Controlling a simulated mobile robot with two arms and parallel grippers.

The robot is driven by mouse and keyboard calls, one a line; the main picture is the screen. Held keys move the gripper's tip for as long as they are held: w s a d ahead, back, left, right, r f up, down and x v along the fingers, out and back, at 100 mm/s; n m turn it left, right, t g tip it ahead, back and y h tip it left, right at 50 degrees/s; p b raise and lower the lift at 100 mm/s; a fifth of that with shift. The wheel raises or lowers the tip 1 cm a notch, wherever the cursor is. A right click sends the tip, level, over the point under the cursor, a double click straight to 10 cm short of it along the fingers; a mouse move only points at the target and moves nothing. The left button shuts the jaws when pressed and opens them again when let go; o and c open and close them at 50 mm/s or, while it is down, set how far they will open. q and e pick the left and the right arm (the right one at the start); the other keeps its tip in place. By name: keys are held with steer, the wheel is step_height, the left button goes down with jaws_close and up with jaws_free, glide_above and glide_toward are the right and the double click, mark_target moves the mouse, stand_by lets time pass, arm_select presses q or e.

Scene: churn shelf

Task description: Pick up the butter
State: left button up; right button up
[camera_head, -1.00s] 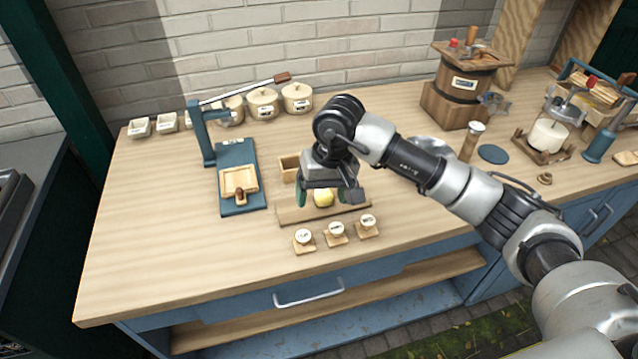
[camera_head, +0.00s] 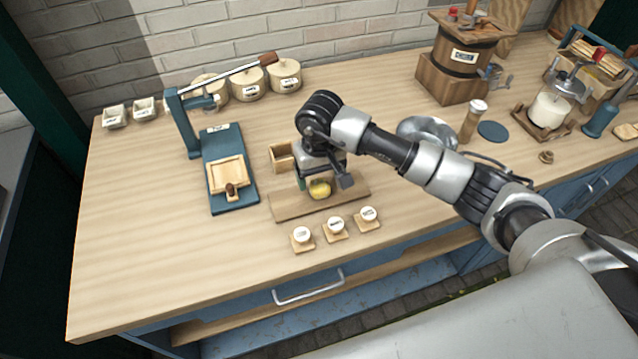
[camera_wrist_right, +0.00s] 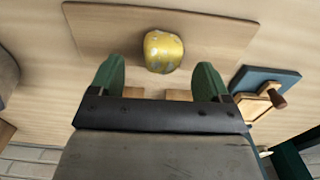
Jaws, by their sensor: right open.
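The butter (camera_head: 319,189) is a yellow rounded lump on a flat wooden board (camera_head: 284,208) near the middle of the worktop. It also shows in the right wrist view (camera_wrist_right: 163,52), with pale patches on its surface. My right gripper (camera_head: 318,184) is low over the board, at the butter. In the right wrist view its two green fingers (camera_wrist_right: 160,72) are apart, one to each side of the butter and slightly short of it, with nothing between them. My left gripper is not in view.
A blue lever press (camera_head: 232,196) stands left of the board. A small wooden box (camera_head: 281,157) is behind it. Several labelled knobs on wooden bases (camera_head: 335,225) sit in front. Pots (camera_head: 248,84) line the wall.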

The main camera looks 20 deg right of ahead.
mark_target(319, 185)
steer(key=shift+s+a+f+p, duration=0.1)
steer(key=shift+f+p, duration=0.05)
steer(key=shift+f, duration=0.45)
steer(key=shift+s+a+f+p, duration=0.1)
steer(key=shift+f+p, duration=0.05)
steer(key=shift+f, duration=0.95)
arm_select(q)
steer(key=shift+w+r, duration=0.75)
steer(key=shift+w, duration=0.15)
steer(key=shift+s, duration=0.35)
arm_select(e)
steer(key=c, duration=1)
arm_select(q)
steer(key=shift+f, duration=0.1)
arm_select(e)
steer(key=shift+r, duration=0.15)
